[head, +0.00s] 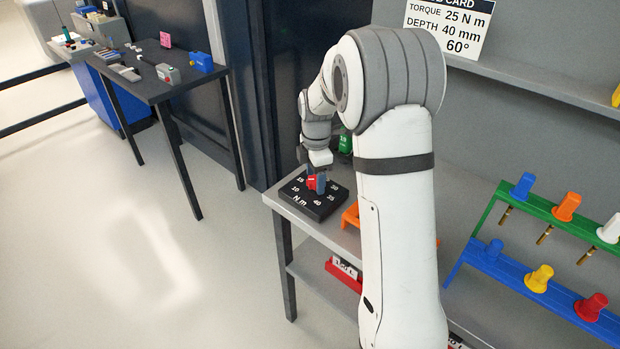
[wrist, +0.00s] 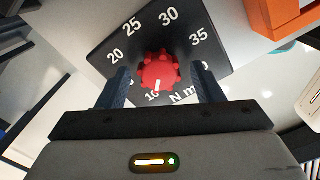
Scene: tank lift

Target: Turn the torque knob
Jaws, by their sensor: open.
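The torque knob (wrist: 160,72) is red with a scalloped edge and sits on a black dial block (wrist: 115,64) marked 10 to 40 N m. Its white pointer mark is at the 10 in the wrist view. My gripper (wrist: 162,84) is open, with one blue-grey finger on each side of the knob; I cannot tell whether they touch it. In the head view the knob (head: 311,182) shows beside my gripper (head: 317,184), which comes down from above. The block (head: 318,207) lies on the grey bench, and my fingers partly hide the knob there.
A card (head: 447,25) reads torque 25 N m, depth 40 mm, 60°. An orange piece (head: 351,214) and a green item (head: 345,144) are close to the block. A rack (head: 565,228) of coloured-handled tools stands at right. A dark table (head: 150,75) is at far left; the floor between is clear.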

